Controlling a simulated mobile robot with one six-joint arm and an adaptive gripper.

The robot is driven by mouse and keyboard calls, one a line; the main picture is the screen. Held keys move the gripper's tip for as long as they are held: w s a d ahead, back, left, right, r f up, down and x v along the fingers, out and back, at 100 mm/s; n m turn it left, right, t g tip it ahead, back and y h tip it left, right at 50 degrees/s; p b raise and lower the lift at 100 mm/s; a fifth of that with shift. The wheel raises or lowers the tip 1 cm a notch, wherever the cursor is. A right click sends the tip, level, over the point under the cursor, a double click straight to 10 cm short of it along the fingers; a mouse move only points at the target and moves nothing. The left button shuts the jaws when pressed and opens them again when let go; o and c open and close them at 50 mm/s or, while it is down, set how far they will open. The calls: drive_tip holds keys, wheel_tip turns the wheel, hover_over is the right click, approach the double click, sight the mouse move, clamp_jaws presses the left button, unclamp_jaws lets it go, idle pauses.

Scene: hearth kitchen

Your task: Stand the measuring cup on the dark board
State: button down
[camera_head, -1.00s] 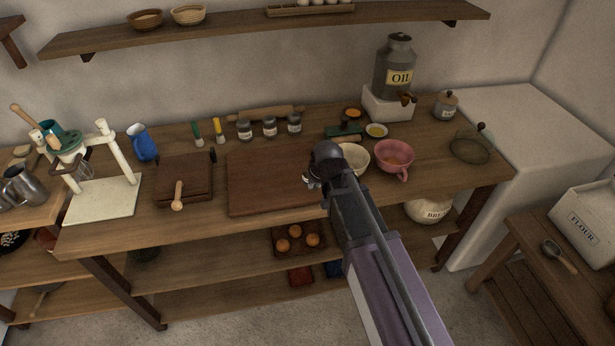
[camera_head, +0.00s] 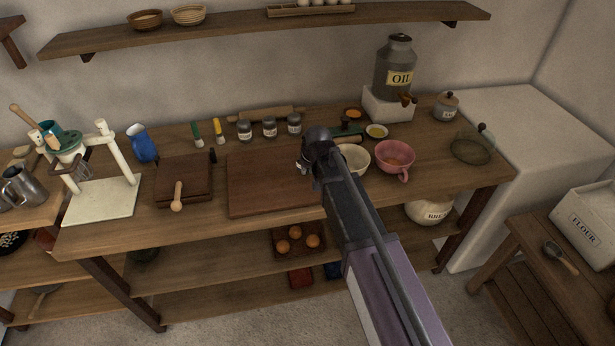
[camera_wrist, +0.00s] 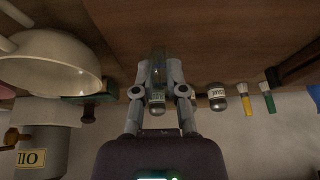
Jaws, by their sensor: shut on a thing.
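My gripper (camera_wrist: 160,85) is shut on a clear, glass-like measuring cup (camera_wrist: 159,68), which shows between the two fingers in the wrist view. In the head view my wrist hides the cup and most of the gripper (camera_head: 304,166). The dark board (camera_head: 268,185) lies flat on the counter, and nothing is seen standing on its open left part. The gripper is over the board's right side. The board also fills the upper middle of the wrist view (camera_wrist: 215,30). I cannot tell whether the cup touches it.
A cream bowl (camera_head: 354,160) and a pink cup (camera_head: 394,158) stand close to the right. Several labelled jars (camera_head: 269,128) and a rolling pin (camera_head: 265,115) line the back. A dark wooden box (camera_head: 184,178) with a handle is left of the board.

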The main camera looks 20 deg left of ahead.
drive_tip(key=shift+w+a+f+b, duration=0.15)
drive_tip(key=shift+f+b, duration=1.6)
drive_tip(key=shift+f, duration=0.1)
drive_tip(key=shift+f, duration=0.15)
drive_tip(key=c, duration=0.7)
unclamp_jaws()
drive_tip(key=shift+r, duration=0.25)
drive_tip(key=p+v, duration=1.1)
drive_tip(key=v, duration=0.1)
drive_tip(key=shift+f, duration=0.1)
